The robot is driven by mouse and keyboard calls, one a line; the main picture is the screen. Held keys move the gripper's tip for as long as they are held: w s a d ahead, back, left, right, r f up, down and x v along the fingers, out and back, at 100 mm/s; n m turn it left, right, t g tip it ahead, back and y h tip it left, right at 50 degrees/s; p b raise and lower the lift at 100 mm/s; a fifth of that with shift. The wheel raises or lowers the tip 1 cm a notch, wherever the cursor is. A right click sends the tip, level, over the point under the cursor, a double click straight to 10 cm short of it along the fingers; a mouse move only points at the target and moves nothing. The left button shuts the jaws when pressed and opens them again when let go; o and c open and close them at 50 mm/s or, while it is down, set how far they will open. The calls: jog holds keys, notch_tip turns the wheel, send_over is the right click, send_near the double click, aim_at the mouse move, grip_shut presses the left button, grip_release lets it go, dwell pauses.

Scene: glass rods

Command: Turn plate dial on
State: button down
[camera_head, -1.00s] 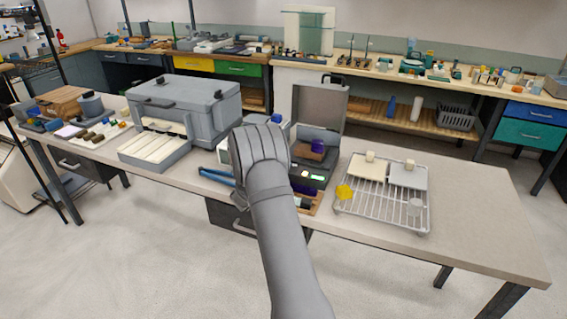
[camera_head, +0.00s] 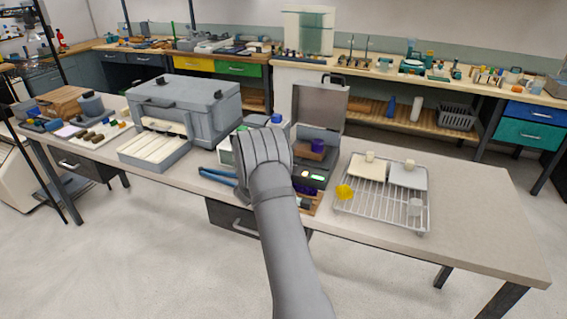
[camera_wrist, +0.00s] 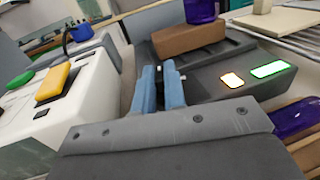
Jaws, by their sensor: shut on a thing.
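The plate device is a dark grey box (camera_wrist: 215,70) with a lit orange button (camera_wrist: 232,80) and a green display (camera_wrist: 269,69); it also shows in the head view (camera_head: 330,148). In the wrist view my gripper (camera_wrist: 161,78) has its two blue fingers close together at the device's left front. They are shut on a small part there, which I take as the plate dial; the fingers hide most of it. A pale bit shows at the fingertips. In the head view my wrist (camera_head: 262,155) covers the fingers and the dial.
A brown block (camera_wrist: 188,38) with a purple item (camera_wrist: 200,10) sits on the device. A white box (camera_wrist: 60,100) with a yellow part (camera_wrist: 54,82) stands left. A wire rack (camera_head: 380,208) stands right. The bench's right end (camera_head: 480,215) is clear.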

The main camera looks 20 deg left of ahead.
jog(key=shift+w+a+m+g+h, duration=0.15)
jog(key=shift+m+g+h, duration=0.4)
jog(key=shift+m+h, duration=0.55)
jog(key=shift+a+m+g+h, duration=0.1)
jog(key=shift+m+g+h, duration=0.55)
jog(key=shift+h, duration=0.85)
jog(key=c, duration=1.5)
grip_release()
jog(key=v, duration=1.7)
jog(key=shift+s+a+f, duration=0.1)
jog(key=shift+s, duration=0.15)
jog(key=x, duration=1.7)
jog(key=shift+w, duration=0.25)
